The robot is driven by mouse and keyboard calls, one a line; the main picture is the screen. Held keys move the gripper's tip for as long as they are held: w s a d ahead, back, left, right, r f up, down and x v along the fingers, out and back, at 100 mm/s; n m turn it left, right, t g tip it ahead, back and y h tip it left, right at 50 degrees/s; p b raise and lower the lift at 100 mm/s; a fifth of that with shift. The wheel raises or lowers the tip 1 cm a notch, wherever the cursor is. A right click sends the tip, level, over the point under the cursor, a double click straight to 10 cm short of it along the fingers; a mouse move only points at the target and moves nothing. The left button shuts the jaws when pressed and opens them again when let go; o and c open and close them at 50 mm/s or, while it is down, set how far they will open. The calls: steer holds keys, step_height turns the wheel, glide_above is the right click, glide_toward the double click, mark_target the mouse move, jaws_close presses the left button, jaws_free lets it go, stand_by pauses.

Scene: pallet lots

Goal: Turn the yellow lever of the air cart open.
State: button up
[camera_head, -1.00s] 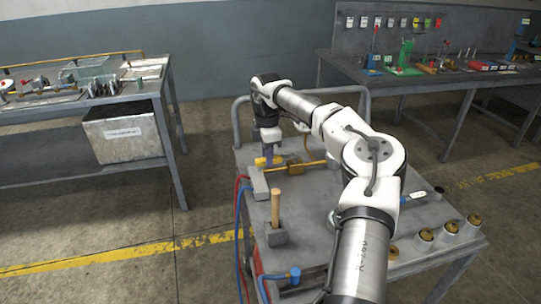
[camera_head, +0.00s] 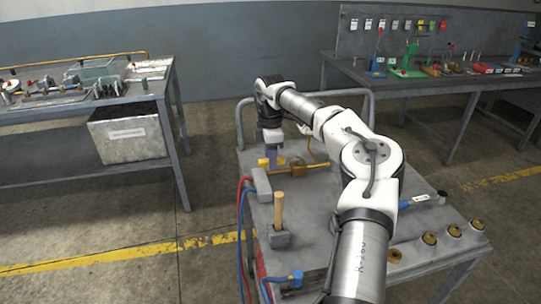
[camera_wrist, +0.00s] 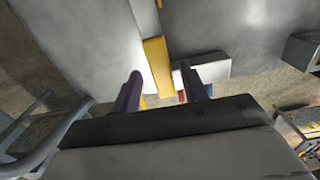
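The yellow lever (camera_wrist: 157,66) shows in the wrist view as a short flat bar between my two dark purple fingertips, with a gap on each side. My gripper (camera_wrist: 161,72) is open. In the head view my gripper (camera_head: 271,155) points down over the back left of the air cart (camera_head: 325,215), and yellow parts of the lever (camera_head: 263,162) show beside the fingers. The fingers hide part of it. A thin yellow pipe with a brass fitting (camera_head: 298,168) runs rightward from a grey block (camera_head: 261,184). I cannot tell whether a finger touches the lever.
A wooden-handled tool (camera_head: 278,212) stands upright on the cart. Red and blue hoses (camera_head: 241,235) hang at its left edge. Several brass-topped cylinders (camera_head: 453,232) line the right front. A cart rail (camera_head: 303,95) rises behind my gripper. Workbenches stand at left and right.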

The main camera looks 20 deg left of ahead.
step_height(320, 180, up, 14)
steer(key=shift+b, duration=0.3)
steer(key=shift+f, duration=0.1)
stand_by(0.6)
